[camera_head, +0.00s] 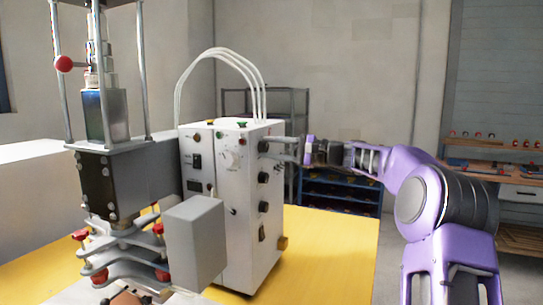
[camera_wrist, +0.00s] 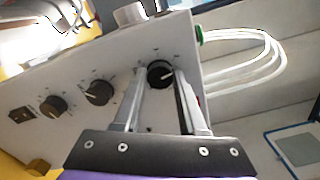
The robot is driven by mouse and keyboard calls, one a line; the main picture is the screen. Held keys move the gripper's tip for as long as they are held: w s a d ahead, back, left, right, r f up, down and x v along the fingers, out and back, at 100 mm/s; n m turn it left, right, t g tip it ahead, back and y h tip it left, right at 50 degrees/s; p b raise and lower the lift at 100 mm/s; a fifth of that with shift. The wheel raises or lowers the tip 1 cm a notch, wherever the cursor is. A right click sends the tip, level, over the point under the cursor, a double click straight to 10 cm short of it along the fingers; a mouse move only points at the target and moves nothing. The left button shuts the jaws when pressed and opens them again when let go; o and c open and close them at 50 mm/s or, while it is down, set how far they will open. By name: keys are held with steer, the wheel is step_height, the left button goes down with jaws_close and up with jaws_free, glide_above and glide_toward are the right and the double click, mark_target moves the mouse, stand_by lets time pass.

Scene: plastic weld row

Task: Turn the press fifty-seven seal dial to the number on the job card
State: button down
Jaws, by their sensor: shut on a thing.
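The white control box (camera_head: 235,215) stands on the yellow table, with a column of black dials on its right side. My gripper (camera_head: 283,148) reaches in from the right at the topmost dial (camera_head: 263,147). In the wrist view, the fingers of my gripper (camera_wrist: 161,76) are shut on this black dial (camera_wrist: 160,72), one on each side. A pale pointer line shows on its face. Its marks are too small to read. I cannot make out a job card or a press number in either view.
Below the held dial are a middle dial (camera_head: 264,178), a lower dial (camera_head: 263,206) and a rocker switch (camera_head: 262,232). White hoses (camera_head: 222,53) arch from the box top. The press (camera_head: 110,180) stands at left. A blue rack (camera_head: 340,190) stands behind my arm.

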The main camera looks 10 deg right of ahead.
steer(key=n, duration=0.3)
steer(key=shift+n, duration=0.4)
steer(key=n, duration=0.3)
steer(key=shift+n, duration=0.3)
steer(key=n, duration=0.6)
steer(key=shift+n, duration=0.4)
steer(key=shift+c, duration=2.4)
jaws_free()
steer(key=shift+d, duration=0.1)
steer(key=v, duration=1.7)
